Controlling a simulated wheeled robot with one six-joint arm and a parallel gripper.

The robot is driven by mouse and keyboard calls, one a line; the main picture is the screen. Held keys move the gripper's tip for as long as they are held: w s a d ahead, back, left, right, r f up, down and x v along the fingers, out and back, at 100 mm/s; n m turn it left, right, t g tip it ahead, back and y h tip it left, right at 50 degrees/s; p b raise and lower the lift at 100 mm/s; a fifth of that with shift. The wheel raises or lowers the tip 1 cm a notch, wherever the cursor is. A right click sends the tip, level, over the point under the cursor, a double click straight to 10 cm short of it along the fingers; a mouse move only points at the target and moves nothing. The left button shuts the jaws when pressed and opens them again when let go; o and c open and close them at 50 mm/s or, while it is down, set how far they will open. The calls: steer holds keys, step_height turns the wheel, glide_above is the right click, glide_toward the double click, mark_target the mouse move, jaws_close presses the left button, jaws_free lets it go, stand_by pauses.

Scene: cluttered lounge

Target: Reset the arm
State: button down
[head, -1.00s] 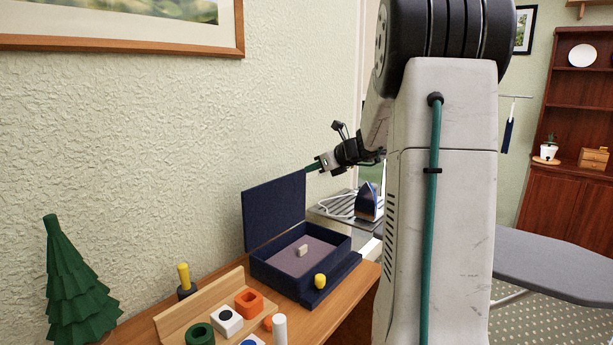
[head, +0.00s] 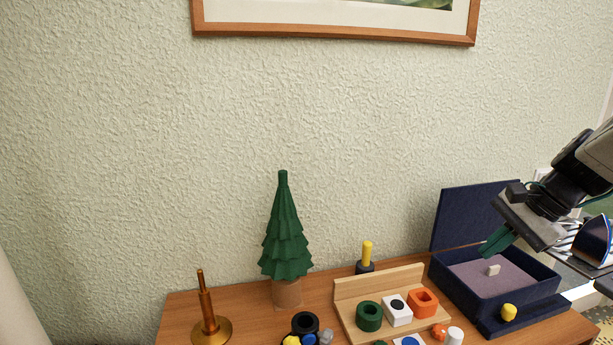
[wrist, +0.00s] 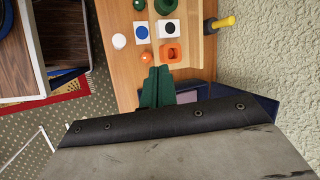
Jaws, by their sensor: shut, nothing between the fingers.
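My gripper (head: 497,241) shows at the right of the head view, reaching in from the right edge. Its green fingers are shut together with nothing between them. They point down and left, above or in front of the open dark blue box (head: 549,287). In the wrist view my gripper (wrist: 157,88) also shows shut and empty, seen over the wooden table top.
A wooden stand (head: 345,289) holds green, white and orange pieces. A yellow knob (head: 509,312) sits at the box's front. A green tree (head: 285,235), a brass spindle (head: 207,305) and a yellow-handled piece (head: 366,254) stand farther left. An iron (head: 594,240) is behind my arm.

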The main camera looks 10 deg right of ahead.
steer(key=s+a+n+g+h, duration=0.2)
steer(key=s+a+n+h, duration=0.2)
steer(key=s+a+n, duration=1)
steer(key=s, duration=0.3)
steer(key=shift+a+r+n+h, duration=0.15)
steer(key=shift+a+n+h, duration=0.1)
steer(key=shift+n+h, duration=0.05)
